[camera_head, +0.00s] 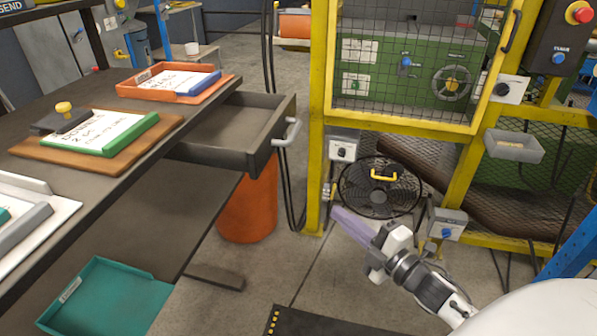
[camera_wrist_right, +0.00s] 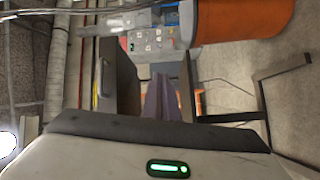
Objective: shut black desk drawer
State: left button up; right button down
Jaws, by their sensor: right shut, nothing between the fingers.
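The black desk drawer (camera_head: 232,127) stands pulled out from under the right end of the dark desk (camera_head: 100,92). Its inside looks empty, and a light grey bar handle (camera_head: 288,133) is on its front. My right gripper (camera_head: 338,213) has purple fingers that are shut and empty. In the head view it is to the right of and below the drawer, apart from it. The fingers also show in the right wrist view (camera_wrist_right: 162,98), beside a dark panel that looks like the drawer front (camera_wrist_right: 121,80). My left gripper is not in view.
An orange bin (camera_head: 248,205) stands under the drawer. On the desk are an orange tray (camera_head: 130,90) and a brown board (camera_head: 40,153) with papers. A yellow-framed machine guard (camera_head: 318,150) and a black fan (camera_head: 365,200) are close to my right gripper.

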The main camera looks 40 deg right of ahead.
jog(key=s+d+r+n+g+y+b, duration=0.15)
jog(key=r+n+y+b, duration=0.35)
jog(key=n, duration=0.9)
jog(key=s+d+r+n+g+y+b, duration=0.1)
jog(key=d+r+n+y+b, duration=0.2)
jog(key=r+n+y, duration=0.8)
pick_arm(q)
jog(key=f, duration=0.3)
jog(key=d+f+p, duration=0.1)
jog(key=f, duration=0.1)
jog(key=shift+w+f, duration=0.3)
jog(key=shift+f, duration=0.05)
pick_arm(e)
jog(key=w+a+n+h, duration=0.3)
jog(key=w+a+h, duration=0.1)
jog(key=w+a, duration=0.4)
jog(key=w, duration=0.2)
jog(key=shift+w+a+f, duration=0.2)
jog(key=shift+w+a, duration=0.05)
jog(key=shift+w, duration=0.1)
